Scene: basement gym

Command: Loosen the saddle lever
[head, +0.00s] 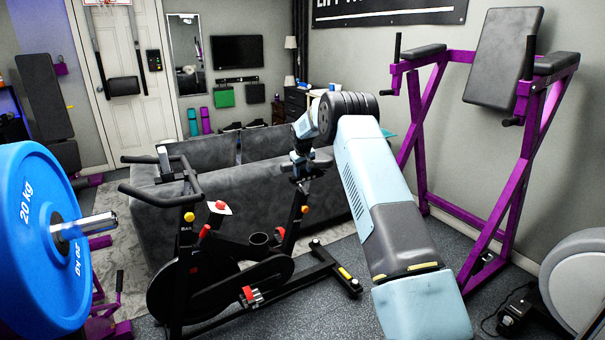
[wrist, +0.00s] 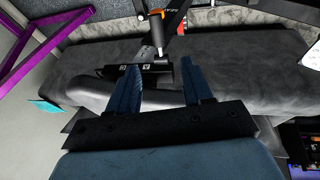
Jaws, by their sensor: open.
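The exercise bike (head: 245,265) stands in front of the grey sofa, with its handlebar to the left and its seat post (head: 292,222) at the right. My gripper (head: 300,168) is at the top of the post, where the saddle is largely hidden. In the wrist view my open gripper (wrist: 160,65) has its fingers apart. A dark saddle-mount part (wrist: 150,70) with white marks lies beyond and partly between the fingertips. A short pale-tipped rod (wrist: 158,48) shows above it; I cannot tell whether this is the saddle lever.
The grey sofa (head: 170,225) is close behind the bike. A blue 20 kg plate (head: 35,240) is at the left, and a purple dip stand (head: 490,220) is at the right. Some dark floor (head: 350,315) is clear right of the bike.

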